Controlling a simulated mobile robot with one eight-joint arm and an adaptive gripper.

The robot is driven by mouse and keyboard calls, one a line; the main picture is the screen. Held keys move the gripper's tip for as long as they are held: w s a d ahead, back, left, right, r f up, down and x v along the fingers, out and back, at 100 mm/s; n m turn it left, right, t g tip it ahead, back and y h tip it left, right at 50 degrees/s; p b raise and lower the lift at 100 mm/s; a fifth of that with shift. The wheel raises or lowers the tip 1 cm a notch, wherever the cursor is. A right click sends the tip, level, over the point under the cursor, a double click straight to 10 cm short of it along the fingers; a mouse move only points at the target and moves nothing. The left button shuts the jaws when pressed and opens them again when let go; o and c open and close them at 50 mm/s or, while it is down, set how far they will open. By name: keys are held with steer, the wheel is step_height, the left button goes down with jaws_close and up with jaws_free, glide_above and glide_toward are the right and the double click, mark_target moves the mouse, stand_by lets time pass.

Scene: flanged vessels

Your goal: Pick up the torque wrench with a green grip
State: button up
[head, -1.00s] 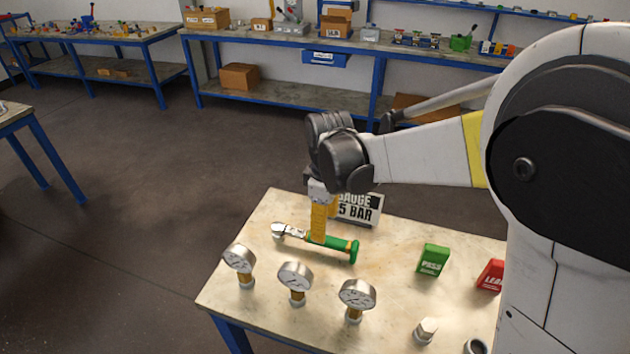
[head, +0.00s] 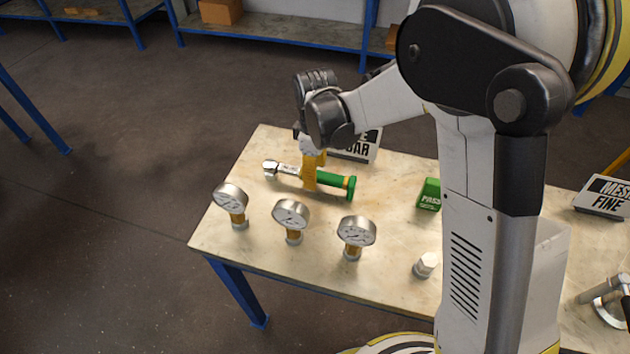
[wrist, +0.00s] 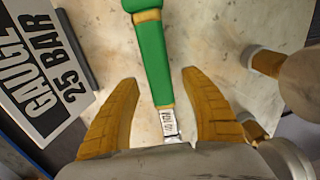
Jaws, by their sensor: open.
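The torque wrench (head: 333,182) lies on the table, its green grip to the right and its silver ratchet head (head: 270,169) to the left. My gripper (head: 309,187) is over the wrench, near where the green grip meets the metal shaft. In the wrist view, my open gripper (wrist: 163,100) has one yellow finger on each side of the wrench (wrist: 153,60), with gaps to both. The green grip runs up between and beyond the fingertips. The ratchet head is hidden there behind the gripper body.
Three pressure gauges (head: 291,216) stand along the front of the table (head: 385,262). A "GAUGE 25 BAR" sign (wrist: 45,65) stands behind the wrench. A green block (head: 428,194) and a white-topped fitting (head: 425,265) are to the right. A "FINE" sign (head: 603,194) stands far right.

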steer(key=shift+f, duration=0.4)
steer(key=shift+r, duration=0.1)
jaws_close()
steer(key=shift+r, duration=0.2)
